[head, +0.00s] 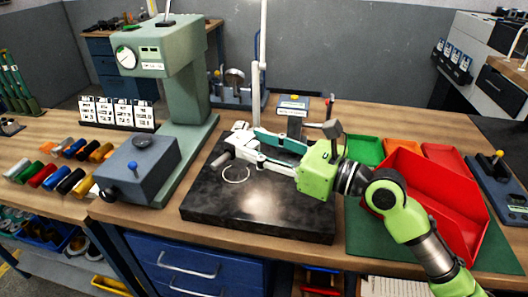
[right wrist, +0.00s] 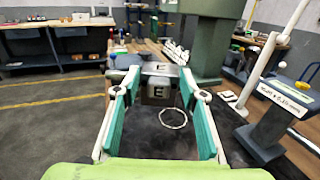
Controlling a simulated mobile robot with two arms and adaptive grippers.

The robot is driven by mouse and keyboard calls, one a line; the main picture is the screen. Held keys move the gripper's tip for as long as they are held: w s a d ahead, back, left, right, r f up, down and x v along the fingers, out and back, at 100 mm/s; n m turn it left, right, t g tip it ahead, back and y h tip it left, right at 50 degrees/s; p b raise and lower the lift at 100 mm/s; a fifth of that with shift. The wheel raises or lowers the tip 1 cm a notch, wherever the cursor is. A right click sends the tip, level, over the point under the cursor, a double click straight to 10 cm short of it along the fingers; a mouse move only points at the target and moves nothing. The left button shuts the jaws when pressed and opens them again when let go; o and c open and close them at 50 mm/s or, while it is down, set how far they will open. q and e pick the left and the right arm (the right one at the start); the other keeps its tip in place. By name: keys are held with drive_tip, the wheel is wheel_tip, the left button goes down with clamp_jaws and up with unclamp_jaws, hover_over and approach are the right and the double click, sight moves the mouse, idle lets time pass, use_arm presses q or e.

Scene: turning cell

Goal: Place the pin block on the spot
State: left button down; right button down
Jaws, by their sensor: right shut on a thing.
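My right gripper (head: 239,144) reaches in from the right and is shut on the pin block. In the right wrist view the pin block (right wrist: 158,90) is a dark grey piece with the letter E on its faces, between the fingertips (right wrist: 158,80). In the head view a short grey cylindrical part (head: 222,158) shows by the fingertips. The spot is a thin white ring (head: 236,180) on the black plate (head: 265,212). The ring also shows in the right wrist view (right wrist: 173,118), empty. The block appears above the plate, beside the ring; its exact height is unclear. My left gripper is not in view.
A white post (head: 263,55) rises behind the plate. A red tray (head: 432,195) and green tray (head: 366,150) lie at right.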

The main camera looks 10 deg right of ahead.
drive_tip(key=w+f, duration=0.2)
drive_tip(key=w+a+f+b, duration=0.1)
drive_tip(key=w+f, duration=0.1)
drive_tip(key=w+f+b, duration=0.1)
drive_tip(key=w+f, duration=0.1)
drive_tip(key=shift+w+a, duration=0.3)
drive_tip(key=shift+w, duration=0.05)
drive_tip(key=shift+w+f+b, duration=0.15)
drive_tip(key=shift+f+b, duration=0.3)
drive_tip(key=shift+f, duration=1.2)
drive_tip(key=shift+f, duration=0.1)
drive_tip(key=c, duration=1.6)
unclamp_jaws()
drive_tip(key=shift+f, duration=0.35)
drive_tip(key=o, duration=0.3)
drive_tip(key=shift+r, duration=0.1)
